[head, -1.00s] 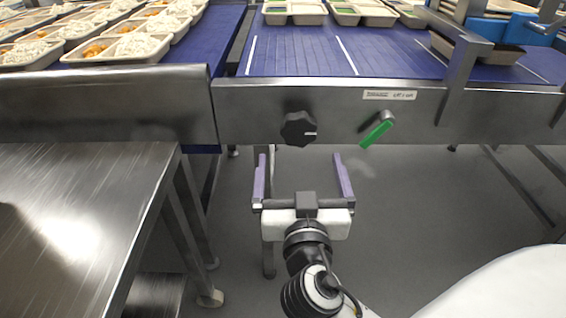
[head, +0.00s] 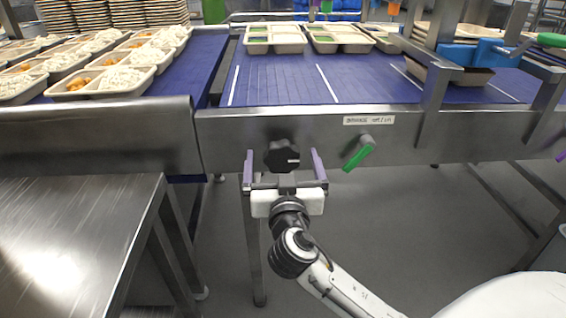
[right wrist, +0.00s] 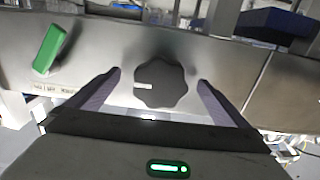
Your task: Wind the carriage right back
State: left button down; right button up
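A blue carriage-like block (head: 478,53) stands above the belt at upper right of the head view. A crank with a green handle (head: 551,40) reaches right from it. I cannot tell how far it can travel. My right gripper (head: 283,163) is open and empty in front of the black knob (head: 282,156) on the conveyor's side panel. In the right wrist view the knob (right wrist: 160,85) sits between the two spread purple fingers (right wrist: 158,80), with a gap on each side. Its white mark points right in the head view. My left gripper is not in view.
A green lever (head: 358,153) is on the panel, right of the knob. The blue belt (head: 290,85) carries compartment trays (head: 275,40) at its far end. Filled trays (head: 115,80) line the left belt. A steel table (head: 75,225) stands at lower left.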

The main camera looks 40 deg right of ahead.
jog(key=c, duration=1.4)
jog(key=shift+f+m+b, duration=0.2)
jog(key=shift+m+b, duration=0.1)
jog(key=shift+b, duration=0.4)
jog(key=shift+m+b, duration=0.9)
jog(key=shift+b, duration=0.1)
jog(key=shift+r+m+b, duration=0.15)
jog(key=shift+m+b, duration=0.25)
